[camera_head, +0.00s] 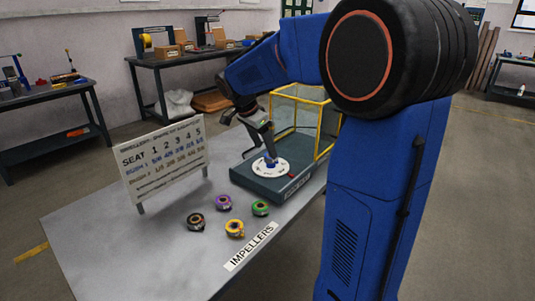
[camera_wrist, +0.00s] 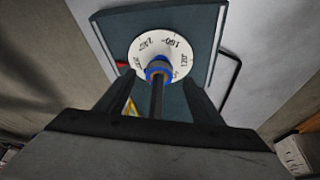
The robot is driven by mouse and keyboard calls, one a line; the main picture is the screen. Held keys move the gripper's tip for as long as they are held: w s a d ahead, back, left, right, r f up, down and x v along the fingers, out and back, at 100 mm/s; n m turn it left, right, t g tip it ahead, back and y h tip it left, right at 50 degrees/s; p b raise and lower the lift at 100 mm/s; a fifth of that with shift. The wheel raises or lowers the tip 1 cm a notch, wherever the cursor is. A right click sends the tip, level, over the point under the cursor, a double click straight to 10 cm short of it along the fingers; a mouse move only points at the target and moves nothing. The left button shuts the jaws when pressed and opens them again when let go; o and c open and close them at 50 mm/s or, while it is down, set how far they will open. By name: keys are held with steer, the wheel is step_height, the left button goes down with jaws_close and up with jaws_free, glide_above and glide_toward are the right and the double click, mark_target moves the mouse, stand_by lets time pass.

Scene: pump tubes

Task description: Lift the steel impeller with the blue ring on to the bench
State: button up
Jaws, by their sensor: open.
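The steel impeller with the blue ring (camera_wrist: 155,72) sits at the centre of a white numbered dial (camera_wrist: 140,50) in the wrist view. In the head view the impeller (camera_head: 271,164) is a small blue spot on the white dial (camera_head: 283,169), mostly hidden by my gripper. My gripper (camera_head: 267,150) points down just above it. In the wrist view the gripper fingers (camera_wrist: 160,84) are apart, one on either side of the impeller, with nothing clamped. Whether they touch it I cannot tell. The grey bench (camera_head: 150,245) has bare surface at its front and left.
Impellers with purple (camera_head: 223,202), yellow (camera_head: 234,228), green (camera_head: 260,208) and dark (camera_head: 195,221) rings lie on the bench near an IMPELLERS label (camera_head: 250,247). A seat chart (camera_head: 165,160) stands at left. A yellow-framed guard (camera_head: 300,95) rises behind the dial's dark base (camera_head: 250,181).

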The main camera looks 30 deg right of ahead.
mark_target(269, 156)
steer(key=shift+x, duration=2)
steer(key=c, duration=1.4)
steer(key=shift+r, duration=0.7)
steer(key=shift+r, duration=8.6)
